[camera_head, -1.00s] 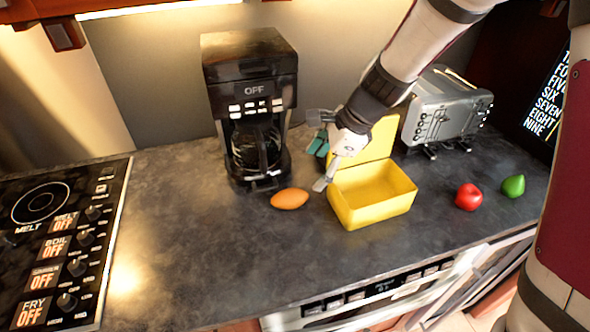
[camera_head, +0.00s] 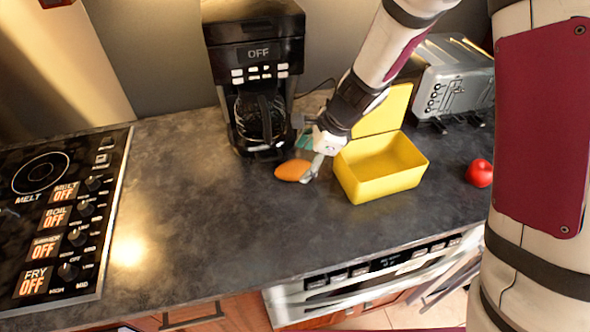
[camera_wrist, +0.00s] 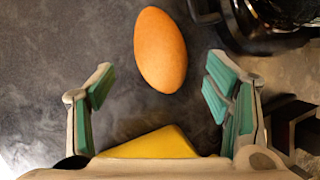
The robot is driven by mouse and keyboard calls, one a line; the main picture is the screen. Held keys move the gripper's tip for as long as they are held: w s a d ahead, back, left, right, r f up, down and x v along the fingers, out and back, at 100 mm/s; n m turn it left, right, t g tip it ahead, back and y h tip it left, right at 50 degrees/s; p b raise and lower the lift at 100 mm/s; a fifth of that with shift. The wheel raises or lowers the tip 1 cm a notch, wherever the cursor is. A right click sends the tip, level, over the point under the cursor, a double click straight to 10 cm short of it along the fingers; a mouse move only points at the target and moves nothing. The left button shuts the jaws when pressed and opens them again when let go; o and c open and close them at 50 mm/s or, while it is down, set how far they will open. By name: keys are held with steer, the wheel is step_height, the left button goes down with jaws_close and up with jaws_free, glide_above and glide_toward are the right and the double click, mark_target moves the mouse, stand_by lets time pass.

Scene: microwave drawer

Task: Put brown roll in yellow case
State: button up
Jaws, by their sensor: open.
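The brown roll (camera_head: 290,171) is an orange-brown oval lying on the dark counter, left of the yellow case. The yellow case (camera_head: 378,190) is an open box with its lid raised at the back, and it looks empty. My gripper (camera_head: 304,160) is just right of the roll and left of the case, pointing down. In the wrist view the roll (camera_wrist: 160,50) lies ahead of and between the spread, green-padded fingers (camera_wrist: 158,90), with nothing between the pads. A yellow corner of the case (camera_wrist: 155,144) shows at the bottom of that view.
A black coffee maker (camera_head: 253,75) stands close behind the roll. A silver toaster (camera_head: 452,82) is behind the case, and a red apple (camera_head: 479,173) is to its right. The stove (camera_head: 60,215) is at the left. The counter's front left is clear.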

mark_target(299, 166)
steer(key=x, duration=0.4)
steer(key=c, duration=1.3)
steer(key=shift+r, duration=0.15)
steer(key=shift+c, duration=0.2)
